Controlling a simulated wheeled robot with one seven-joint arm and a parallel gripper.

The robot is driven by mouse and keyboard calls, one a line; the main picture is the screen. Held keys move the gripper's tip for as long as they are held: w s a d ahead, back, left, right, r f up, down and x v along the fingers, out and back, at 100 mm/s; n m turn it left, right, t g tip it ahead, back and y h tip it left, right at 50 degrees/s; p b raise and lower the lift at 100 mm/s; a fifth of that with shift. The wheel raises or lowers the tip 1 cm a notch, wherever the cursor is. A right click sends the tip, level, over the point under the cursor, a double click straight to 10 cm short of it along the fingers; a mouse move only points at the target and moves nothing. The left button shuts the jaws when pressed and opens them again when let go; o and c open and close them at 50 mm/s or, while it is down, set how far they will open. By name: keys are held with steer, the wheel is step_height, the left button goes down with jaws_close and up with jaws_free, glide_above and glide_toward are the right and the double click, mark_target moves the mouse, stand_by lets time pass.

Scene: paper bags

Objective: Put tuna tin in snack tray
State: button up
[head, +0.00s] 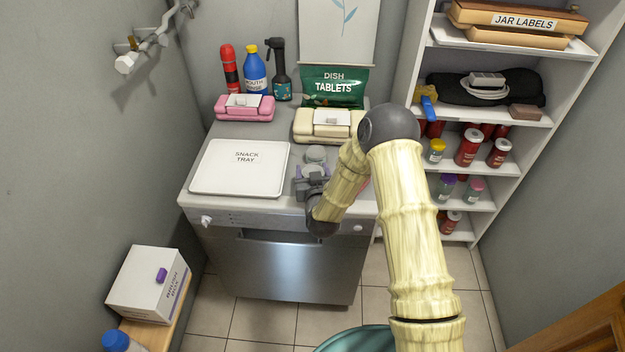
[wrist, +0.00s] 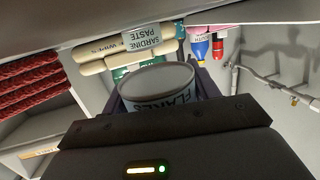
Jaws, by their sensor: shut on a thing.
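My gripper (head: 311,178) is at the front right of the grey appliance top, just right of the snack tray. It is shut on a round grey tin (wrist: 155,82), which sits between the fingers in the wrist view. The label shows "FLAKES"; any other words are hidden, so the word tuna cannot be read. The snack tray (head: 240,176) is a flat white tray on the left of the same top, and looks empty. I cannot tell whether the held tin touches the surface.
A tin labelled sardine paste (wrist: 145,38) shows beyond my fingers. A beige wipes pack (head: 310,128), a pink pack (head: 232,110), a green dish tablets bag (head: 334,88) and several bottles stand at the back. A stocked shelf (head: 505,116) is at the right.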

steer(key=shift+f, duration=1.85)
steer(key=shift+f, duration=0.25)
steer(key=o, duration=1.1)
steer(key=shift+c, duration=0.2)
steer(key=shift+s+p, duration=0.1)
steer(key=shift+p, duration=0.25)
steer(key=b+v, duration=0.2)
steer(key=v, duration=1.5)
steer(key=shift+s+d, duration=0.15)
steer(key=shift+d, duration=0.1)
